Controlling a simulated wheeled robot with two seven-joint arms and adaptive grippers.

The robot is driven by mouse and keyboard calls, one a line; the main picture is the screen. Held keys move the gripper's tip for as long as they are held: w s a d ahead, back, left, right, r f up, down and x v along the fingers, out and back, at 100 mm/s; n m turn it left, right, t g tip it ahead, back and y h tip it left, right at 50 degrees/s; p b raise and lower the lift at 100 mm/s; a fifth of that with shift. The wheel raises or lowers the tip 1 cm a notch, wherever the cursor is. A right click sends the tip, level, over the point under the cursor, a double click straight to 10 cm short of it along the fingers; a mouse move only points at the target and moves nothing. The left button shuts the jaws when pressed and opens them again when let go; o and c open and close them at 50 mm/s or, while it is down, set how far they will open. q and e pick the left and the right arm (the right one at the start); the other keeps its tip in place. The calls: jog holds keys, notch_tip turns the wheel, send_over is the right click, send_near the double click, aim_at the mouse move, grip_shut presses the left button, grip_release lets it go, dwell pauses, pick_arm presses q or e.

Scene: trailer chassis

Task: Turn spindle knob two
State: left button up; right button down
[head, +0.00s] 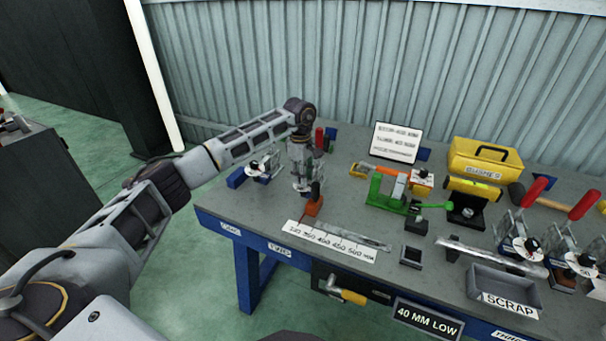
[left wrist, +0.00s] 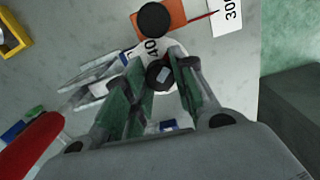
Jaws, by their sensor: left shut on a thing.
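My left gripper (head: 308,182) points down at the left part of the bench, over a spindle stand with a white dial. In the left wrist view, my left gripper (left wrist: 160,82) has its fingers closed on a dark knob (left wrist: 159,74), which stands over a white dial (left wrist: 140,52) marked "40". The fingers hide part of the dial. Another spindle stand (head: 257,169) with a white dial and dark knob is just to the left. More dial stands (head: 526,246) are at the right end. I cannot read which stand is number two. My right gripper is out of view.
An orange block (left wrist: 160,25) with a black ball is close by the held knob. A white ruler strip (head: 331,241) lies in front. A red upright item (head: 319,138) stands behind. A green clamp (head: 389,194) and a scrap tray (head: 504,288) are to the right.

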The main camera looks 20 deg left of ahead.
pick_arm(q)
jog(key=n+p, duration=0.1)
jog(key=n, duration=0.3)
jog(key=shift+n, duration=0.8)
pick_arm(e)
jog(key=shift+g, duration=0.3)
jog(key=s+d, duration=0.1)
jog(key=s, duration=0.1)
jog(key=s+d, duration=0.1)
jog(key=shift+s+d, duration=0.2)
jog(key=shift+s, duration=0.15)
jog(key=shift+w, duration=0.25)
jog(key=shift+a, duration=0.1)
